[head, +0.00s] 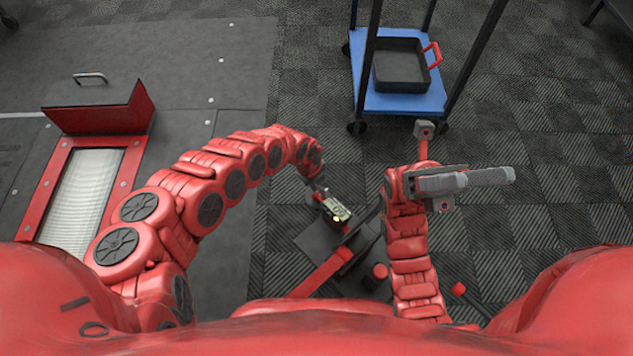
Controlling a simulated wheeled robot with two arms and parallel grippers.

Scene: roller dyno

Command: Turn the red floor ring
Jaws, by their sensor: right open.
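I cannot make out a red floor ring clearly. The closest red parts on the floor are a red bar (322,273) on a dark plate (318,238) and a small red round piece (380,271), partly hidden near my body. My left gripper (322,193) points down above the dark plate, at a small yellow-green lit object (338,211). Whether it grips that object is too small to tell. My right gripper (478,180) is open, its grey fingers pointing right, apart from other things and in front of the cart.
A blue cart (400,104) with dark posts stands at the back, carrying a black tray (401,66) with a red handle. At left, a red-framed roller bed (82,195) with a raised red flap (100,116) is set in the grey floor.

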